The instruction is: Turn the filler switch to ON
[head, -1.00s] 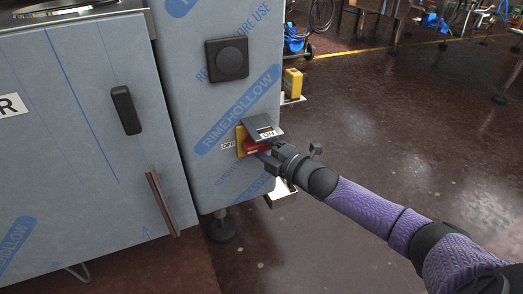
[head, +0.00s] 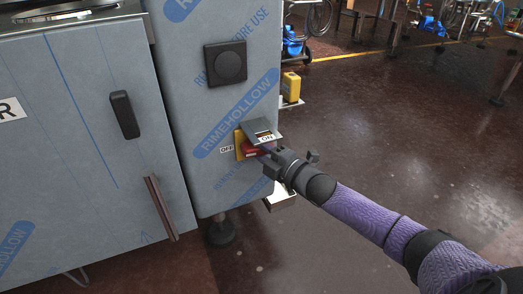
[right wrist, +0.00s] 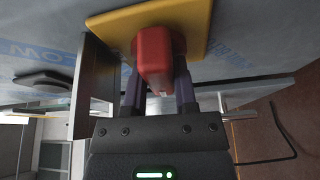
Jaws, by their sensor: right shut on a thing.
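The filler switch is a red handle (head: 249,150) on a yellow plate (head: 239,141), set low on the film-wrapped cabinet side. An OFF label (head: 227,149) is left of it and an ON label (head: 266,138) is above right, by a grey hood (head: 257,128). My right gripper (head: 265,156) is at the switch. In the right wrist view its two fingers (right wrist: 158,95) stand on either side of the red handle (right wrist: 154,58), shut on it. The fingers partly hide the handle in the head view. My left gripper is not in view.
The cabinet (head: 90,140) has a black handle (head: 124,115) and a brown bar handle (head: 160,208). A yellow container (head: 290,82) stands behind. The floor (head: 400,130) at right is mostly clear.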

